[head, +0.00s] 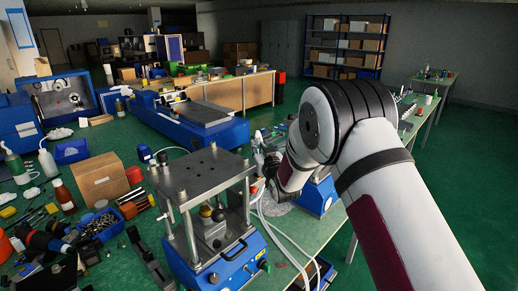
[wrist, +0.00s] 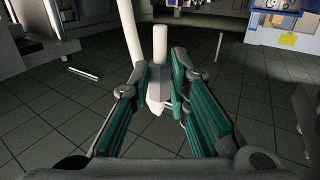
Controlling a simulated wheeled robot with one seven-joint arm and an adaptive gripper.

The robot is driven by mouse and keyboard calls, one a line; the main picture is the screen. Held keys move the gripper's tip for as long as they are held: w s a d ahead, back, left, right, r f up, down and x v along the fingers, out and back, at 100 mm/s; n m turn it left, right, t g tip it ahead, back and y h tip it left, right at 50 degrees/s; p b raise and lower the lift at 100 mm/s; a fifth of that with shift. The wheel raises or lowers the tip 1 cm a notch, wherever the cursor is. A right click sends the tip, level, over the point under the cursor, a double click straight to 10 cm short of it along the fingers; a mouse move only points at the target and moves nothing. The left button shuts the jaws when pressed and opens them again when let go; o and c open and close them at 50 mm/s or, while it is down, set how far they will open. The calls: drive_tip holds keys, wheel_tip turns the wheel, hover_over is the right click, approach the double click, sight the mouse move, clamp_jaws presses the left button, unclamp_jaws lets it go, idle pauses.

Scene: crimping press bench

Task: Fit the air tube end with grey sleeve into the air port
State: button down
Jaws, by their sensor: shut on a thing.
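In the wrist view my gripper (wrist: 160,80) has its two green-padded fingers closed around a pale grey piece (wrist: 156,88), which looks like the sleeve of the air tube. A short white cylinder (wrist: 160,42) rises from it, and a longer white tube (wrist: 132,28) runs up beside it. In the head view my gripper (head: 264,170) is beside the right rear of the press (head: 205,175), which has a steel top plate, posts and a blue base. White tube loops (head: 283,238) hang below my gripper. I cannot make out the air port, and the arm partly hides the tube end.
Left of the press lie a cardboard box (head: 100,178), a blue bin of small metal parts (head: 101,224), bottles and tools. A blue machine with a flat plate (head: 200,113) stands behind. Green floor is free at the right, past the bench edge.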

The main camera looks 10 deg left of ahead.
drive_tip(key=shift+s+d, duration=0.1)
drive_tip(key=shift+f+b, duration=0.75)
drive_tip(key=shift+f, duration=2.15)
drive_tip(key=shift+f+b, duration=0.45)
drive_tip(key=shift+f, duration=0.7)
drive_tip(key=shift+r, duration=0.15)
drive_tip(key=shift+r, duration=0.6)
drive_tip(key=shift+f, duration=0.65)
idle(1.1)
drive_tip(key=c, duration=1.4)
unclamp_jaws()
drive_tip(key=shift+f, duration=0.15)
drive_tip(key=shift+c, duration=0.2)
